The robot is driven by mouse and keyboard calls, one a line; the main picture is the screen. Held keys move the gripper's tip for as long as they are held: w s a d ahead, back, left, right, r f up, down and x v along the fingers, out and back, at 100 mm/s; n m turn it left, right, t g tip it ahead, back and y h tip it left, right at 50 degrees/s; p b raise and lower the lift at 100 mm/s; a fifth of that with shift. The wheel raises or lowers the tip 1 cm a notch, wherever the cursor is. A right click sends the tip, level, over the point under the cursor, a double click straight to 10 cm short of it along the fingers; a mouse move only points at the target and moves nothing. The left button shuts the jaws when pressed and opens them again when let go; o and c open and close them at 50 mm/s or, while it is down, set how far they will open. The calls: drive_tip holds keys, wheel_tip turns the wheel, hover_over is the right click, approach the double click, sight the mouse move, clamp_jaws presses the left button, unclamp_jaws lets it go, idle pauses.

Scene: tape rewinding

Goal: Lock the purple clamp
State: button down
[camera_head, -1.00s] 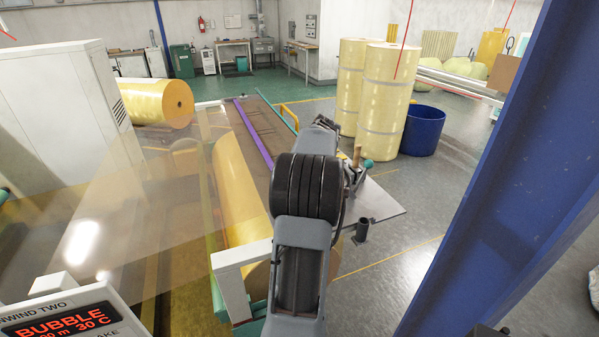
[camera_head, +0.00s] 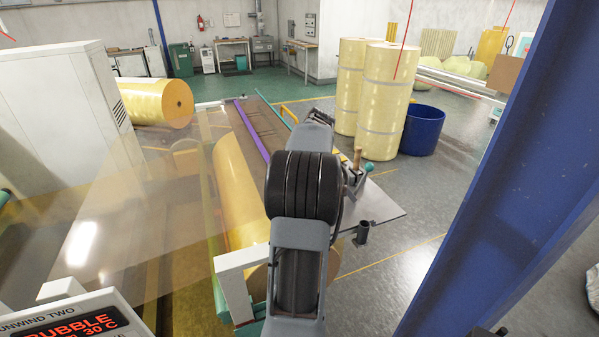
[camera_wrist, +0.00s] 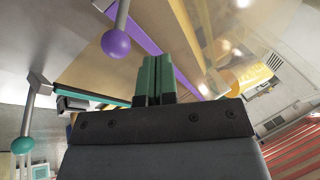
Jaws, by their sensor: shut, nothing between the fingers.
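The purple clamp shows in the wrist view as a round purple knob (camera_wrist: 116,44) on a grey lever and a long purple bar (camera_wrist: 185,84). In the head view the purple bar (camera_head: 251,130) runs lengthwise along the brown table. The purple knob is not visible there, behind my arm. My gripper (camera_wrist: 157,62) has green fingers, pressed together and empty. In the wrist view its fingertips are just right of and below the purple knob, apart from it in the picture; the depth gap is unclear. In the head view my arm hides the gripper.
A teal-knobbed lever (camera_head: 369,167) stands at the table's right side; its knob (camera_wrist: 22,145) also shows in the wrist view. A yellow film roll (camera_head: 238,190) lies left of my arm. A blue post (camera_head: 510,170) stands at right. Floor between is clear.

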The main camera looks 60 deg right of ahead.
drive_tip(key=v, duration=1)
drive_tip(key=shift+s+d+f+b, duration=0.2)
drive_tip(key=shift+d+b, duration=0.05)
drive_tip(key=shift+b, duration=0.15)
drive_tip(key=shift+d, duration=0.1)
drive_tip(key=w+a+f+n+g+h, duration=0.1)
drive_tip(key=w+a+f, duration=0.1)
drive_tip(key=a+f, duration=0.45)
drive_tip(key=w+a+f+n+g, duration=0.1)
drive_tip(key=w+a+f+g, duration=0.15)
drive_tip(key=a, duration=0.75)
drive_tip(key=s+a+f+n+t, duration=0.1)
drive_tip(key=a+n, duration=0.3)
drive_tip(key=a, duration=0.9)
drive_tip(key=s+a+f+n+t, duration=0.1)
drive_tip(key=a+n, duration=0.4)
drive_tip(key=a, duration=0.9)
drive_tip(key=shift+s+a+t, duration=0.3)
drive_tip(key=shift+s+t, duration=0.05)
drive_tip(key=shift+s, duration=0.45)
